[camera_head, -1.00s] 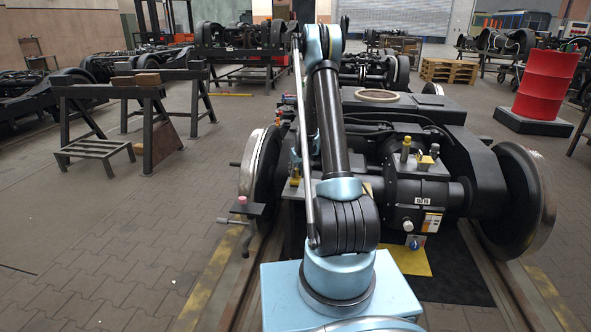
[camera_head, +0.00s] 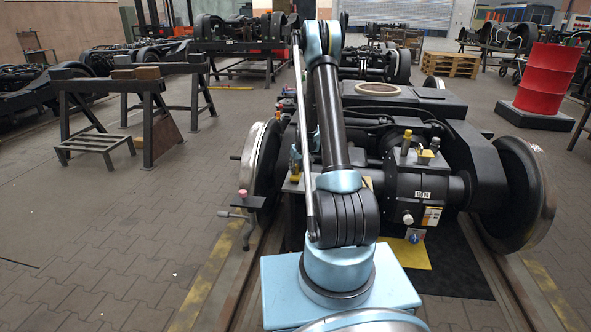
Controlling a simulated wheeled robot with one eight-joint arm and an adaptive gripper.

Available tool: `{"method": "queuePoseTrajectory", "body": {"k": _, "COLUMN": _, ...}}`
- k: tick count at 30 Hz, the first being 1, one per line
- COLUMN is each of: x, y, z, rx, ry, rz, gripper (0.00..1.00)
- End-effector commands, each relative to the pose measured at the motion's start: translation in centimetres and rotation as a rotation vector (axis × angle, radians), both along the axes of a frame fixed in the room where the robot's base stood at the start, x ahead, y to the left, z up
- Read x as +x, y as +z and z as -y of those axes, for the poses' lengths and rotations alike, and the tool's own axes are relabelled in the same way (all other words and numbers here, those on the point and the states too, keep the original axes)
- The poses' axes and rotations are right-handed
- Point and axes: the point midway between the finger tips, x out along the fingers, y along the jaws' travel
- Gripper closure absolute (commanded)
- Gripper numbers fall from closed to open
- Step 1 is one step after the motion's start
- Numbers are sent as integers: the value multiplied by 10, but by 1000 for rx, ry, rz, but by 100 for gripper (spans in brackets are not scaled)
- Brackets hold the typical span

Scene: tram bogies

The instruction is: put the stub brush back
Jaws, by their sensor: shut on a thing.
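I cannot make out the stub brush in this view. My gripper's fingers do not show; my own arm rises in the middle of the picture and covers what lies behind it. A small light-blue part shows just left of the arm, too small to tell what it is. The black bogie (camera_head: 462,158) stands beyond my arm, between its two wheels. On its near side is a round black housing (camera_head: 390,187) with small brass-coloured fittings on top (camera_head: 405,147). A yellow-and-white label (camera_head: 432,216) and a small blue part (camera_head: 414,237) are on its lower front.
A bracket with a crank handle and pinkish top (camera_head: 243,205) sticks out by the left wheel (camera_head: 264,170). Rails run along the floor. A trestle (camera_head: 150,110) stands left, a red drum (camera_head: 546,78) right, a pallet (camera_head: 450,64) behind. The left floor is open.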

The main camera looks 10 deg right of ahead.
Motion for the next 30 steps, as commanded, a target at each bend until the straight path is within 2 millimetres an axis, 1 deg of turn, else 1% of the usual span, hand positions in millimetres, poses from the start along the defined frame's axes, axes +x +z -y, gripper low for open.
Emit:
{"method": "queuePoseTrajectory", "body": {"k": 13, "x": 0, "y": -7, "z": 0, "rx": 0, "ry": 0, "rz": 0, "gripper": 100}}
{"method": "queuePoseTrajectory", "body": {"k": 14, "x": 0, "y": -7, "z": 0, "rx": 0, "ry": 0, "rz": 0, "gripper": 68}}
{"method": "queuePoseTrajectory", "body": {"k": 15, "x": 0, "y": -7, "z": 0, "rx": 0, "ry": 0, "rz": 0, "gripper": 59}}
{"method": "queuePoseTrajectory", "body": {"k": 16, "x": 0, "y": -7, "z": 0, "rx": 0, "ry": -1, "rz": 0, "gripper": 52}}
{"method": "queuePoseTrajectory", "body": {"k": 17, "x": 0, "y": -7, "z": 0, "rx": 0, "ry": -1, "rz": 0, "gripper": 49}}
{"method": "queuePoseTrajectory", "body": {"k": 26, "x": 0, "y": -7, "z": 1, "rx": 0, "ry": -1, "rz": 0, "gripper": 49}}
{"method": "queuePoseTrajectory", "body": {"k": 30, "x": -2, "y": -2, "z": 1, "rx": 0, "ry": -1, "rz": 0, "gripper": 49}}
